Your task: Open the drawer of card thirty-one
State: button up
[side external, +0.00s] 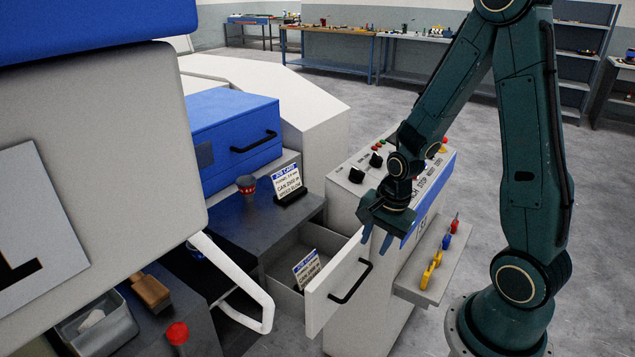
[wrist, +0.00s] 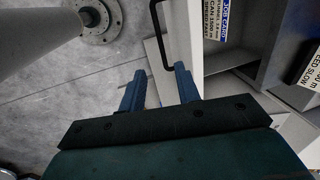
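The white drawer (side external: 330,290) stands pulled out below the dark shelf, with a blue-and-white job card (side external: 306,268) inside. Its black bar handle (side external: 350,284) is on the front panel. In the wrist view the drawer front (wrist: 182,30) is a pale strip, with the handle (wrist: 153,35) on its left side. My gripper (side external: 377,241) is open and empty, above and right of the handle in the side view. In the wrist view its two fingers (wrist: 160,76) are spread, with the handle's near end ahead of the gap. They look apart from the handle.
A blue box (side external: 225,150) with a black handle sits above the shelf, beside another job card (side external: 288,183). A control panel (side external: 345,180) and a ledge with coloured tools (side external: 425,285) stand close to my gripper. A white curved bar (side external: 245,285) is left of the drawer.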

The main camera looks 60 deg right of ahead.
jog(key=shift+r, duration=0.1)
jog(key=c, duration=0.6)
jog(key=shift+w+n, duration=0.5)
jog(key=shift+w, duration=0.1)
grip_shut()
jog(key=w+a+f+n+g, duration=0.3)
jog(key=w+a+n, duration=0.2)
jog(key=w+n, duration=0.2)
jog(key=w+a+f+n+g, duration=0.3)
jog(key=w+a+f+n, duration=0.1)
jog(key=w+n, duration=0.4)
jog(key=shift+a+n+g, duration=0.3)
jog(key=shift+a+n, duration=0.1)
jog(key=shift+n, duration=0.6)
